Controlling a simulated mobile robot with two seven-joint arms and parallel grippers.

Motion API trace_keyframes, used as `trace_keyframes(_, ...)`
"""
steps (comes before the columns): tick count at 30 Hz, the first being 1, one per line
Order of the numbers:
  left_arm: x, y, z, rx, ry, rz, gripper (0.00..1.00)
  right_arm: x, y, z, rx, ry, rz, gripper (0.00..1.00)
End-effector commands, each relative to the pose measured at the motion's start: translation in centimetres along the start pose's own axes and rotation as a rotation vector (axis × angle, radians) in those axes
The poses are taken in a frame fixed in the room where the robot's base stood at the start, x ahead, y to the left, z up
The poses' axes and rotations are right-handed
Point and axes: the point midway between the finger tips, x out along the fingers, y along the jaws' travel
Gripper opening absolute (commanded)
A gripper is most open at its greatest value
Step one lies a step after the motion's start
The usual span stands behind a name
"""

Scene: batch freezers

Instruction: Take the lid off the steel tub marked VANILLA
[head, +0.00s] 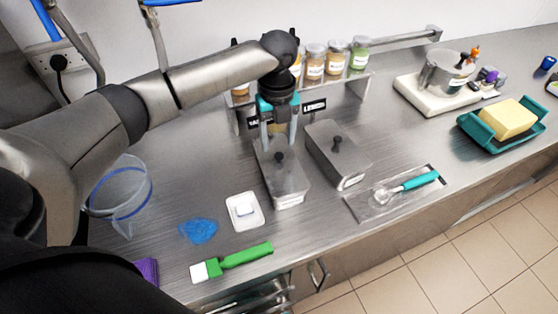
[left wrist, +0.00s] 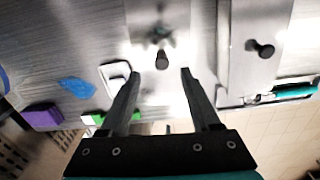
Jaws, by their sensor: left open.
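The left steel tub (head: 290,200) has a flat steel lid (head: 292,180) with a dark knob (head: 279,157). The label behind it is mostly covered by my gripper; only its first letters, seemingly "VA", show. My left gripper (head: 278,145) is open and empty, fingers pointing down over the rear part of this lid. In the left wrist view the knob (left wrist: 161,60) appears between and just past the two fingertips (left wrist: 160,76), with clear space on both sides. I cannot tell the exact height gap. The lid is on the tub. My right gripper is not in view.
A second lidded tub (head: 338,158) stands close on the right, by the LEMON label (head: 314,106). Jars (head: 315,62) line a rack behind. A scoop (head: 410,185) on a tray lies right; a white dish (head: 245,211) and green brush (head: 235,261) lie in front left.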

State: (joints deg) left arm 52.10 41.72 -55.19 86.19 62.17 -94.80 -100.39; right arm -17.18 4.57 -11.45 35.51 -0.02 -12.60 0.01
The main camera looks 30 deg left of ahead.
Motion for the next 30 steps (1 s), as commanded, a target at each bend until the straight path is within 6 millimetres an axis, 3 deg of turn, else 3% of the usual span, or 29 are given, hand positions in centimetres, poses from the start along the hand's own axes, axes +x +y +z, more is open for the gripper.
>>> trace_keyframes(9,4.3,-0.2,-0.1,0.0,0.0,0.002,0.64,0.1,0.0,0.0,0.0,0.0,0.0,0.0)
trace_keyframes(17,4.6,-0.2,-0.1,0.001,-0.001,0.001,0.64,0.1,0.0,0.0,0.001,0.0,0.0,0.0)
trace_keyframes(30,4.6,-0.2,-0.1,0.001,-0.001,0.001,0.16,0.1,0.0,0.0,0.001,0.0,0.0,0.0)
